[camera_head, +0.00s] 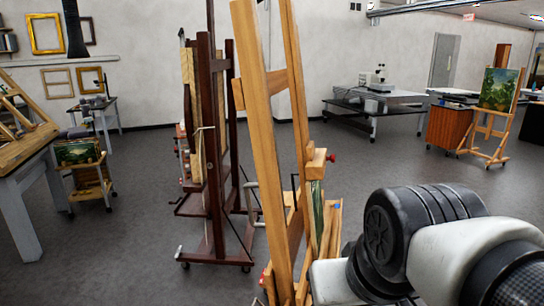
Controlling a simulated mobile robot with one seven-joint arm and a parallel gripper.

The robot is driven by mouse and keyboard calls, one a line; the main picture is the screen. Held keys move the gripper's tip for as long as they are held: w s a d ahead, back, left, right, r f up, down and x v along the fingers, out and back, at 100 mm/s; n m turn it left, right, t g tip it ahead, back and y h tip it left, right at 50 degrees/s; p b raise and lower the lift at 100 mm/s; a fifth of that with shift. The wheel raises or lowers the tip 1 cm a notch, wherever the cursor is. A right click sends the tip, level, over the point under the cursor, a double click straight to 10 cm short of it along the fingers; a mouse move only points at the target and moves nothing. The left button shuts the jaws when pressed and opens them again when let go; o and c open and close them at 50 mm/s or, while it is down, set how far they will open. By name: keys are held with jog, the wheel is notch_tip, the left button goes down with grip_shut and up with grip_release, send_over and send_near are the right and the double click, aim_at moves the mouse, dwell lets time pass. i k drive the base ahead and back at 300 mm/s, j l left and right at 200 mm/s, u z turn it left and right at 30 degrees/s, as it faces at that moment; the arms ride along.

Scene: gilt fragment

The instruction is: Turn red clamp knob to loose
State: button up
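A small red knob (332,158) sticks out to the right of a wooden block on the light wooden easel (262,130), in the middle of the head view. It is too small to tell whether it is tight or loose. Another small red part (263,281) shows low on the same easel, at the bottom of the view. My arm's black and white links fill the lower right, in front of and to the right of the easel. My gripper is out of view.
A dark wooden easel (208,150) on casters stands just behind to the left. A wooden table (20,155) is at the far left.

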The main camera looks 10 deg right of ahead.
aim_at(332, 158)
jog(key=l, duration=0.85)
jog(key=k+l, duration=0.1)
jog(key=l, duration=0.35)
jog(key=k+l, duration=0.1)
jog(key=l, duration=0.8)
jog(key=i+l, duration=0.15)
jog(key=l, duration=0.2)
jog(key=i+l, duration=0.1)
jog(key=l, duration=0.3)
jog(key=i+l, duration=0.15)
jog(key=l, duration=0.2)
jog(key=i+l, duration=0.1)
jog(key=i, duration=0.35)
jog(key=i+l, duration=0.1)
jog(key=i, duration=0.3)
